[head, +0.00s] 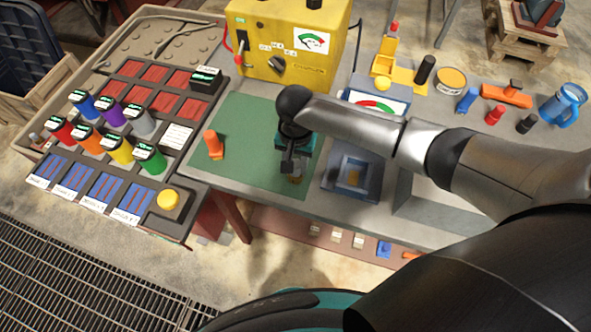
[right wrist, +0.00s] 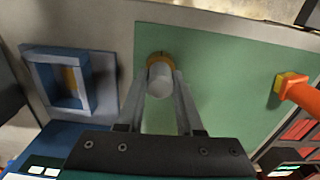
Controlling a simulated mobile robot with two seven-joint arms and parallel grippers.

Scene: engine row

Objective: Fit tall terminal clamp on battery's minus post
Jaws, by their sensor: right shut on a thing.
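My right gripper (head: 293,165) points down over the green mat, shut on a pale cylinder with a brass-coloured ring at its far end. In the right wrist view this cylinder (right wrist: 160,82) sits between the two fingers (right wrist: 161,100); I cannot tell whether it touches the mat. An orange upright piece (head: 213,145) stands on the mat, left of the gripper; it also shows in the right wrist view (right wrist: 300,95). I cannot surely pick out the battery, its minus post or the tall terminal clamp. My left gripper is not in view.
A blue square holder (head: 345,186) with a recess lies right of the mat (head: 245,115). A yellow tester box (head: 290,40) stands behind. A tray (head: 130,172) with several coloured cylinders is at left. Cups and small parts, including a blue mug (head: 563,105), stand at right.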

